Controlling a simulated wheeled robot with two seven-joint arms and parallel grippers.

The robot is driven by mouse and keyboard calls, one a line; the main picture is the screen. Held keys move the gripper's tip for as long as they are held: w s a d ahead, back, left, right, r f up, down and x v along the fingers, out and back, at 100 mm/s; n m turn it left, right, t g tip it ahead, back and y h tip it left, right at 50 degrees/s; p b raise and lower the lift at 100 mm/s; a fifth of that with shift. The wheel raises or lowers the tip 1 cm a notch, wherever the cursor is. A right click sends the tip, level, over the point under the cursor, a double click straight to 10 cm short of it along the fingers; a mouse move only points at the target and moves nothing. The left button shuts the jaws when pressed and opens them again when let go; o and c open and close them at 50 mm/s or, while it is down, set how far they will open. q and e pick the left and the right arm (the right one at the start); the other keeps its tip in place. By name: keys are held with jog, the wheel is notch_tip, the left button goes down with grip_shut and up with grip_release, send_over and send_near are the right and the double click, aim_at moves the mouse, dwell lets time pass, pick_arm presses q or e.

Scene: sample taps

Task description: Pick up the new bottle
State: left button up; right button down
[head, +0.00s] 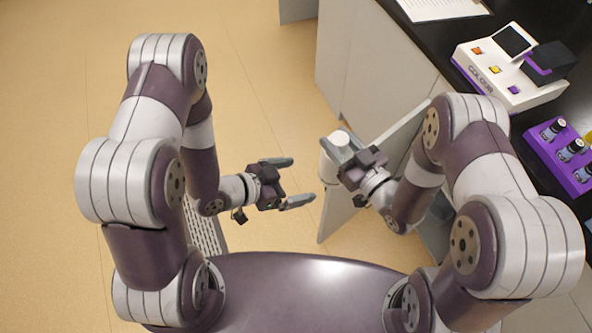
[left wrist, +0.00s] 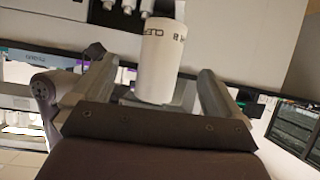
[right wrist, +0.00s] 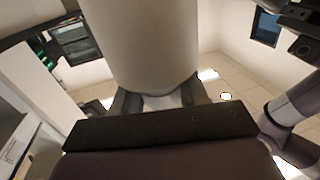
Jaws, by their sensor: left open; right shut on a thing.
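A white bottle (head: 328,168) is held in my right gripper (head: 345,160), in front of the counter. In the left wrist view the white bottle (left wrist: 161,60) shows dark, partly cut-off lettering and lies between the finger lines. In the right wrist view the bottle (right wrist: 140,45) fills the top middle, its end close to the jaws, and the right fingers (right wrist: 158,100) are mostly hidden behind it. My left gripper (head: 287,182) is open and empty, its fingertips pointing at the bottle with a small gap.
A black counter (head: 425,38) runs along the right. On it are a colour meter (head: 512,88), a purple rack (head: 555,158) with small dark bottles and a paper sheet (head: 440,8). A grey panel (head: 338,219) stands near my right gripper. The floor (head: 60,100) at left is clear.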

aim_at(327, 170)
jog(key=shift+w, duration=0.1)
pick_arm(q)
jog(key=shift+t+h, duration=0.3)
jog(key=x, duration=0.4)
jog(key=r+x, duration=0.1)
jog(key=x, duration=0.3)
jog(key=w+r+x, duration=0.1)
jog(key=x, duration=0.3)
jog(key=shift+d, duration=0.25)
jog(key=c, duration=1.2)
pick_arm(e)
jog(key=shift+a, duration=0.1)
pick_arm(q)
jog(key=shift+c, duration=0.8)
pick_arm(e)
jog(key=c, duration=0.5)
grip_release()
